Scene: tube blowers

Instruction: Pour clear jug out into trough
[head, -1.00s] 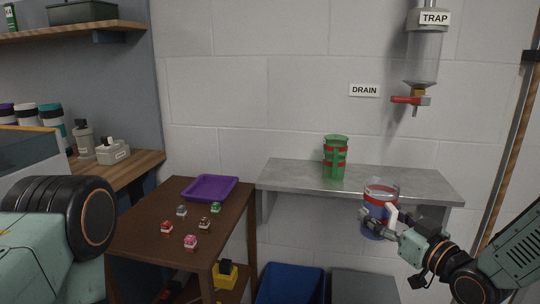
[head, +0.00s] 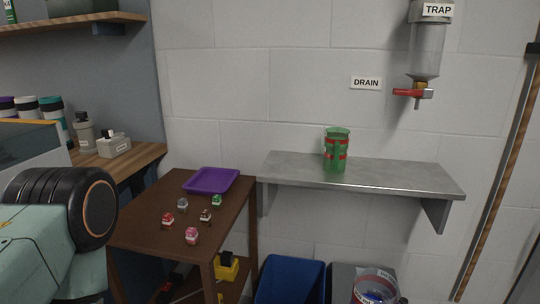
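The clear jug (head: 374,287) is at the bottom edge of the head view, right of centre. It has a red band near its rim and something blue shows inside. Its lower part is cut off by the frame, so its tilt is hard to tell. It overlaps a grey box or trough (head: 343,272) low by the wall; I cannot tell whether it touches it. A blue open bin (head: 291,276) stands left of that. My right gripper is out of the frame, so its hold on the jug is not visible. My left gripper is out of view too.
A green jug with red bands (head: 337,150) stands on the grey wall shelf (head: 400,178). The trap cylinder (head: 427,50) with a red valve hangs above right. A brown table (head: 147,225) holds a purple tray (head: 211,181) and several small figures.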

